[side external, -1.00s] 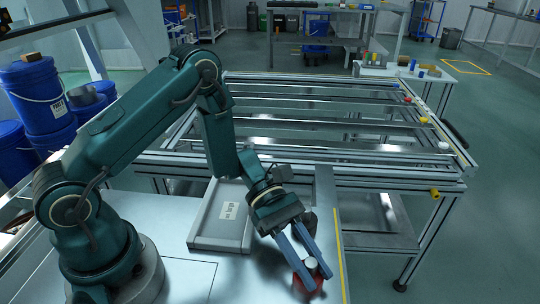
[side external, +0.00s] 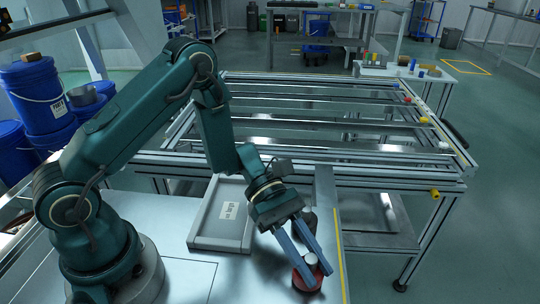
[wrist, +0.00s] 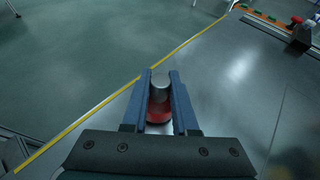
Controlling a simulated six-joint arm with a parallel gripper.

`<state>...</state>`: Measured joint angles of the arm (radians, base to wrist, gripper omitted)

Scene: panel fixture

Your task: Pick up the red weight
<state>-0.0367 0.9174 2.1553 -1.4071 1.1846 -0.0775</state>
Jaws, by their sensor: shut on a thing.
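The red weight (side external: 308,280) has a red body and a pale metal top knob. In the side view it is at the front right of the metal table, near the yellow edge line. My gripper (side external: 312,265) points down at it, with its two blue fingers on either side of the knob. In the wrist view my gripper (wrist: 160,80) is shut on the knob of the red weight (wrist: 159,112), whose red body shows below and between the fingers. I cannot tell whether the weight's base touches the table.
A dark round object (side external: 308,220) stands just behind the fingers. A grey tray (side external: 205,240) with a label lies to the left. A large aluminium frame (side external: 300,150) stands behind the table. The yellow line (wrist: 100,113) marks the table edge beside the weight.

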